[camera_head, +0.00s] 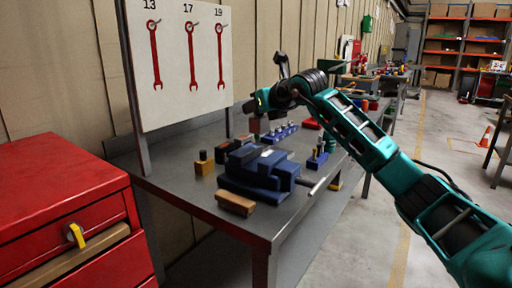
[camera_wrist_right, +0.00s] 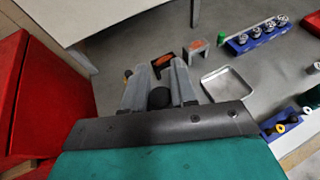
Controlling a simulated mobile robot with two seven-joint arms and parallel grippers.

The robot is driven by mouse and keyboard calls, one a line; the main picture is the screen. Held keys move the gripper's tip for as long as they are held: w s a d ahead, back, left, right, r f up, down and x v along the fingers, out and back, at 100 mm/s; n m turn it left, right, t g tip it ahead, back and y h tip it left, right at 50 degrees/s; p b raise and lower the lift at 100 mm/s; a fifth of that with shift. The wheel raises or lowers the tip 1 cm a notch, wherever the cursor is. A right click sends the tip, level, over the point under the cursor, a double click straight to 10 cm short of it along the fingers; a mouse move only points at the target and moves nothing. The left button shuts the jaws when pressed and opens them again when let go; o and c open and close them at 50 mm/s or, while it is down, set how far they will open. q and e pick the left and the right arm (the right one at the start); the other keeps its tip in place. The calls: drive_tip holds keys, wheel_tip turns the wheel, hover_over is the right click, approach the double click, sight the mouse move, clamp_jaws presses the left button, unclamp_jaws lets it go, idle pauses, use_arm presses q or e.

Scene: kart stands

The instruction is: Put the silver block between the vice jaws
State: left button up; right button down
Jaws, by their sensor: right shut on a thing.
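The blue vice (camera_head: 252,184) stands on the grey workbench. A small pale silver patch (camera_head: 266,152) shows at the top of the vice; I cannot tell whether it is the silver block or part of the jaws. My right gripper (camera_head: 262,102) is above the bench, behind the vice and apart from it. In the right wrist view its fingers (camera_wrist_right: 158,88) are shut on a dark rounded thing (camera_wrist_right: 158,98), which I cannot identify. A reddish-brown block (camera_head: 258,125) shows just below the gripper in the head view. My left gripper is not in view.
A brown wooden block (camera_head: 235,203) lies in front of the vice; a wooden stand (camera_head: 204,165) is left of it. Blue holders (camera_head: 280,133) are behind. A red cabinet (camera_head: 60,190) is at the left. A board with red wrenches (camera_head: 185,60) rises behind the bench.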

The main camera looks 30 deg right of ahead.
sight(256, 123)
wheel_tip(256, 123, down, 4)
drive_tip(key=shift+f, duration=0.25)
drive_tip(key=shift+f+b, duration=0.6)
drive_tip(key=shift+f, duration=1.7)
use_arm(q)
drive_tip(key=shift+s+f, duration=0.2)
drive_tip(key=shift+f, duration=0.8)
use_arm(e)
drive_tip(key=shift+f, duration=0.1)
drive_tip(key=c, duration=0.9)
unclamp_jaws()
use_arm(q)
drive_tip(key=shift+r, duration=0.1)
